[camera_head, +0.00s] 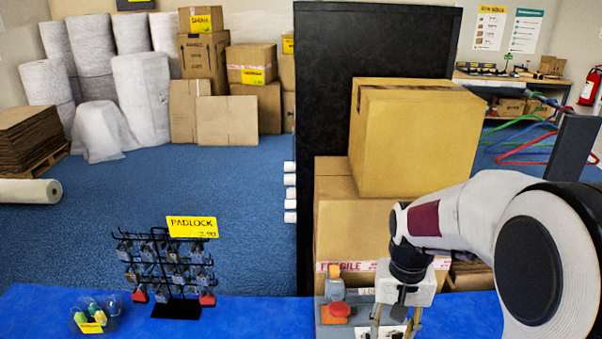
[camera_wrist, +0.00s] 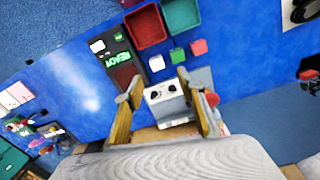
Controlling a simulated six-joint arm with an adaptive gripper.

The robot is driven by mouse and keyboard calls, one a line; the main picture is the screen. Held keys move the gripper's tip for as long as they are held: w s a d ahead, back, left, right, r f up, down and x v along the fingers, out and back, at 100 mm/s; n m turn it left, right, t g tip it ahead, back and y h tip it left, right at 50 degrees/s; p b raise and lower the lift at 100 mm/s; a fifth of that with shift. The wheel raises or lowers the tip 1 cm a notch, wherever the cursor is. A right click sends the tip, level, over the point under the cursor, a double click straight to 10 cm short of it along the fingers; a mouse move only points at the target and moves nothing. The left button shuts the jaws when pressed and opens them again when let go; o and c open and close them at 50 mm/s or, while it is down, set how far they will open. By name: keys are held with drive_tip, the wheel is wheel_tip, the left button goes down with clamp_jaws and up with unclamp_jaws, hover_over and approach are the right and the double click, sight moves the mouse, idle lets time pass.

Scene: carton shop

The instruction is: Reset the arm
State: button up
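My gripper (camera_head: 394,328) hangs at the lower right of the head view, over the blue table, with its tips at or past the bottom edge. In the wrist view its two yellowish-brown fingers (camera_wrist: 158,84) stand well apart, with nothing held between them. A grey box with dark knobs (camera_wrist: 165,97) shows beyond and between the fingers; I cannot tell its distance from the tips.
Large cartons (camera_head: 415,140) are stacked behind my arm. The wrist view shows a red bin (camera_wrist: 147,27) and a green bin (camera_wrist: 181,14).

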drive_tip(key=s+r+n+t, duration=0.1)
drive_tip(key=s+r+t, duration=0.2)
drive_tip(key=s+r, duration=0.3)
drive_tip(key=s+a+r+n+t, duration=0.1)
drive_tip(key=s+r+t, duration=0.1)
drive_tip(key=s+r, duration=0.5)
drive_tip(key=shift+s+r+t, duration=0.3)
drive_tip(key=shift+s+t, duration=0.1)
drive_tip(key=shift+s, duration=2.8)
idle(0.9)
